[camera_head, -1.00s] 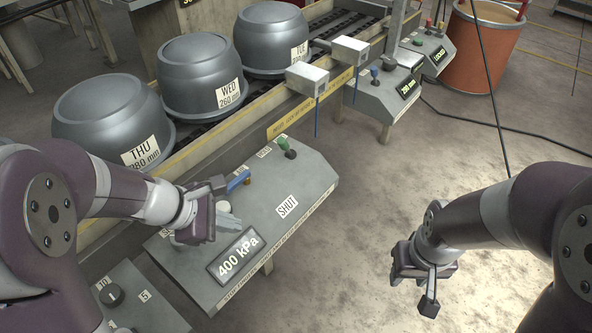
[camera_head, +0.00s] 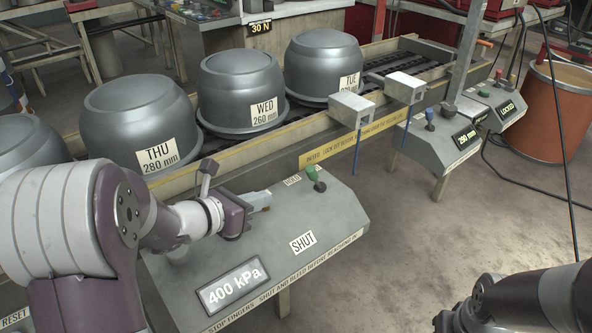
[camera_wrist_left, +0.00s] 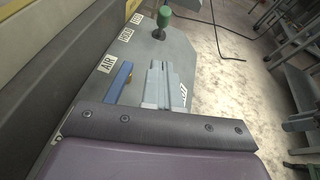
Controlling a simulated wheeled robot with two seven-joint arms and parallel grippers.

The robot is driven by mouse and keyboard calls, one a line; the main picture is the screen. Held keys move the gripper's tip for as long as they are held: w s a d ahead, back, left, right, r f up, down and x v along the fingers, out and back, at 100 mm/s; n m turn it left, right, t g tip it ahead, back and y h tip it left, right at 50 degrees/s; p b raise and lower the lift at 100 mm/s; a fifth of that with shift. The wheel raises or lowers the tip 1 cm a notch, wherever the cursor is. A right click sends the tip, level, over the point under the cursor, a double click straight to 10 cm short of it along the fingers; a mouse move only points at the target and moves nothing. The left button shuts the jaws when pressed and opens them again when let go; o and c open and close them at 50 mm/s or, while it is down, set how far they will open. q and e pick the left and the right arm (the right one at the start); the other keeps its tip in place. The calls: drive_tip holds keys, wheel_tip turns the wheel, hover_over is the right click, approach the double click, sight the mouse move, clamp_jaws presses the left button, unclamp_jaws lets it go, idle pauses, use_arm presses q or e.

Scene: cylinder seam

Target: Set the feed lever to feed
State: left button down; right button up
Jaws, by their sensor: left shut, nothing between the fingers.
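A lever with a green knob (camera_head: 313,173) stands on the grey sloping panel (camera_head: 325,215), beside a HOLD label (camera_head: 292,180). It also shows at the top of the left wrist view (camera_wrist_left: 164,16), its knob upright on a stem. My left gripper (camera_head: 262,198) is over the panel, left of the green knob and apart from it. In the left wrist view its pale fingers (camera_wrist_left: 160,72) are together and empty. A blue bar (camera_wrist_left: 120,83) lies beside them, near the AIR label (camera_wrist_left: 107,63). My right gripper (camera_head: 452,319) is at the bottom edge, its fingers not clear.
The panel carries a 400 kPa display (camera_head: 233,284) and a SHUT sign (camera_head: 302,242). Large grey drums, including the WED one (camera_head: 240,90), stand on the conveyor behind its yellow rail (camera_head: 235,153). Two grey boxes (camera_head: 352,108) sit on the rail.

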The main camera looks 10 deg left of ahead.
sight(308, 175)
use_arm(q)
drive_tip(key=shift+b+x, duration=0.7)
drive_tip(key=shift+x, duration=0.35)
drive_tip(key=x, duration=0.2)
drive_tip(key=b+x, duration=0.1)
drive_tip(key=x, duration=0.2)
drive_tip(key=shift+w+d+f, duration=0.15)
drive_tip(key=shift+f, duration=0.15)
drive_tip(key=shift+w+d+r, duration=0.3)
drive_tip(key=shift+w, duration=0.3)
drive_tip(key=shift+w+d+r, duration=0.25)
drive_tip(key=shift+w+r, duration=0.05)
drive_tip(key=shift+w, duration=0.35)
drive_tip(key=shift+w+d+r, duration=0.3)
drive_tip(key=shift+w, duration=0.3)
use_arm(e)
drive_tip(key=shift+f, duration=0.4)
drive_tip(key=shift+r, duration=0.1)
